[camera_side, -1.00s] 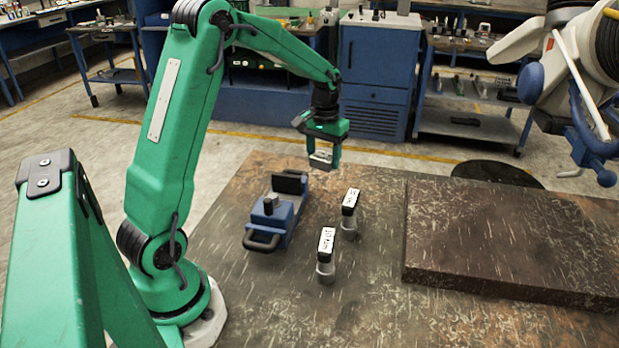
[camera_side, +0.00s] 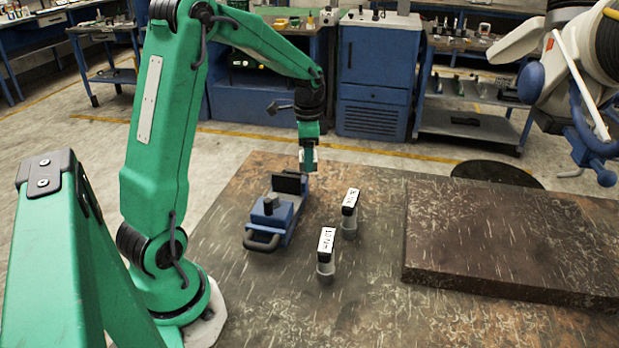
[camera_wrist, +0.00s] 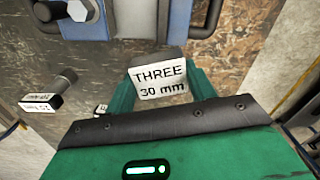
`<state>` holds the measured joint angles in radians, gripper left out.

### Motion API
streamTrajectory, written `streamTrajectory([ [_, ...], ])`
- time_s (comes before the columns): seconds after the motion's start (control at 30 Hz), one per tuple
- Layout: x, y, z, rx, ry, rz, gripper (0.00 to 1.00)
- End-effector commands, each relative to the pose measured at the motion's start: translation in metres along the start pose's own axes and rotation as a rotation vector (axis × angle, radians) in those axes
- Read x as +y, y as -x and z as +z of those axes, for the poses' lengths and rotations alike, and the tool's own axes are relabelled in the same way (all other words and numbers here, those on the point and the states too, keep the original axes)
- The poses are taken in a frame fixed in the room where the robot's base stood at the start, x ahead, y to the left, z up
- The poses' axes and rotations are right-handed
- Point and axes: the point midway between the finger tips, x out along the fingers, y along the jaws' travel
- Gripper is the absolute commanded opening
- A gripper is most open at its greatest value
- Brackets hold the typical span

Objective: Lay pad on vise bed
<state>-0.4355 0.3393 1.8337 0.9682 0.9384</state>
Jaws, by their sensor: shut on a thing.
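My gripper (camera_side: 308,160) is shut on a pad (camera_wrist: 158,79) labelled "THREE 30 mm" and holds it in the air, just behind the vise's black far jaw (camera_side: 290,183). In the wrist view the pad sits between my two green fingers, label facing the camera. The blue vise (camera_side: 284,219) stands on the table with its handle toward the front left. It also shows at the top left of the wrist view (camera_wrist: 90,28), partly cut off. The bed between the jaws is mostly hidden in the side view.
Two labelled blocks on grey posts stand right of the vise, a nearer one (camera_side: 326,243) and a farther one (camera_side: 350,203). A raised dark slab (camera_side: 500,235) fills the table's right side. The table's front is clear.

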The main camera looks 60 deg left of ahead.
Motion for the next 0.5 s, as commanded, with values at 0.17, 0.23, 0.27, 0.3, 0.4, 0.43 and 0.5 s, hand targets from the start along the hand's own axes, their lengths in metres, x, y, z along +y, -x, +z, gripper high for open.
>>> streamTrajectory([
  [0.17,0.001,0.003,0.007,0.002,-0.173,-0.003,0.10],
  [0.23,0.002,0.003,0.010,0.002,-0.241,-0.003,0.10],
  [0.27,0.002,0.003,0.011,0.001,-0.271,-0.003,0.10],
  [0.3,0.003,0.003,0.013,0.001,-0.310,-0.002,0.10],
  [0.4,0.004,0.004,0.016,0.001,-0.410,-0.003,0.10],
  [0.43,0.004,0.004,0.017,0.001,-0.439,-0.003,0.10],
  [0.5,0.005,0.004,0.020,0.001,-0.508,-0.003,0.10],
])
